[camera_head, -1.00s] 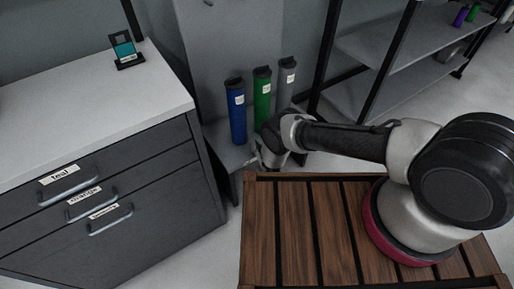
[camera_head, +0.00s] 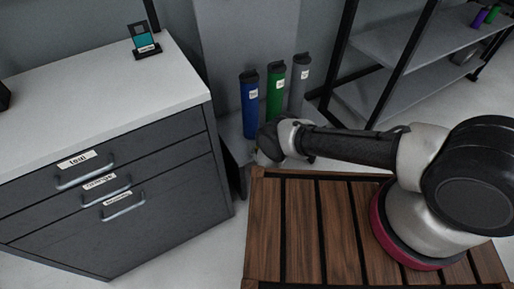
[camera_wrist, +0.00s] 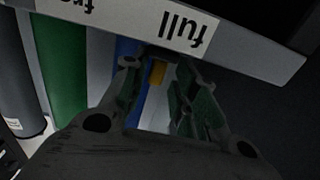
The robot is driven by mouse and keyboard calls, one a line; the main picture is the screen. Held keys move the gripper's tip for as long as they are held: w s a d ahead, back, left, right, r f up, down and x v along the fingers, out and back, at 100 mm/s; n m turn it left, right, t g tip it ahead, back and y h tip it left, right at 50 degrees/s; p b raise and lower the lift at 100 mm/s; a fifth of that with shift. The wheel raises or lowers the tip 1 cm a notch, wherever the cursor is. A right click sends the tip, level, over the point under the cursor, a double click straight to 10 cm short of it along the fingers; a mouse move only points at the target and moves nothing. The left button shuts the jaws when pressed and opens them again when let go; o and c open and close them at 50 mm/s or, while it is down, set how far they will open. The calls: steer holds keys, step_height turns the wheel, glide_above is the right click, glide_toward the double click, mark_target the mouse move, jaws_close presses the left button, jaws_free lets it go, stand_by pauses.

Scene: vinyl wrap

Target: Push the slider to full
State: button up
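In the wrist view a pale strip (camera_wrist: 245,45) crosses the top, with an upside-down "full" label (camera_wrist: 182,28) and a second, partly cut-off label starting "fr" (camera_wrist: 90,4). My gripper (camera_wrist: 158,80) points at the strip just below the "full" label. Its two fingers are apart. A small yellow piece (camera_wrist: 157,72) shows between them; I cannot tell whether it is the slider or whether a finger touches it. In the head view my gripper (camera_head: 262,156) is low beside the colored rolls, mostly hidden by my wrist.
Blue (camera_head: 249,105), green (camera_head: 275,90) and grey (camera_head: 298,85) rolls stand upright behind my gripper. A dark cabinet (camera_head: 150,235) with labelled drawers stands left, with a small teal-screened device (camera_head: 144,40) on top. Metal shelving (camera_head: 410,85) is at the right.

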step_height(320, 180, up, 10)
stand_by(0.7)
steer(key=shift+d, duration=0.1)
stand_by(0.3)
